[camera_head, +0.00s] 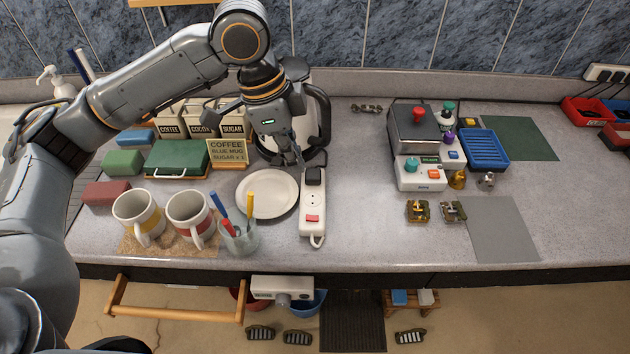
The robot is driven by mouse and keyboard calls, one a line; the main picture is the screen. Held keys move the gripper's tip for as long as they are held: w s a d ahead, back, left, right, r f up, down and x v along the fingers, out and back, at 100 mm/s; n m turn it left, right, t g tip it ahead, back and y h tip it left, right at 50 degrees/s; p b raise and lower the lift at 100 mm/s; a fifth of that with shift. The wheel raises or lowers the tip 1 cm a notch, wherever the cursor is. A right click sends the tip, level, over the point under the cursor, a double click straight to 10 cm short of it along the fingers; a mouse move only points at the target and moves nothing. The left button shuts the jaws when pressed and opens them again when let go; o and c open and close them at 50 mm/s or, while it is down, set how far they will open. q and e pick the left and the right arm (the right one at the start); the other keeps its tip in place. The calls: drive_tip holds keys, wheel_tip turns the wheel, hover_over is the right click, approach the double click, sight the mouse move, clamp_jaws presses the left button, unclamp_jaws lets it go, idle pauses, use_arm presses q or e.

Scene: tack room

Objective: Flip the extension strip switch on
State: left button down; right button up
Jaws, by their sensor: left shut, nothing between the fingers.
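A white extension strip (312,202) lies on the grey counter, its long side pointing toward me. Its red switch (312,218) is near the front end, and a black plug (314,176) sits in the socket at the back end. I cannot tell whether the switch is on or off. My left gripper (299,162) is shut and empty, pointing down just behind and left of the black plug, apart from the red switch. My right gripper is not in view.
A white plate (267,194) and a glass with pens (240,240) stand close left of the strip. Two mugs (191,217) are further left. A kettle (318,110) stands behind my gripper. The counter right of the strip is clear up to a white device (420,178).

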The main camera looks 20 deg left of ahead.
use_arm(q)
drive_tip(key=p, duration=0.1)
hover_over(309, 217)
drive_tip(key=a, duration=0.1)
drive_tip(key=a+x, duration=0.1)
drive_tip(key=x, duration=0.6)
drive_tip(key=a+p+x, duration=0.1)
drive_tip(key=x, duration=0.4)
drive_tip(key=shift+s+a+f+p, duration=0.2)
drive_tip(key=shift+s+p, duration=0.1)
drive_tip(key=shift+s, duration=0.1)
drive_tip(key=shift+f, duration=0.4)
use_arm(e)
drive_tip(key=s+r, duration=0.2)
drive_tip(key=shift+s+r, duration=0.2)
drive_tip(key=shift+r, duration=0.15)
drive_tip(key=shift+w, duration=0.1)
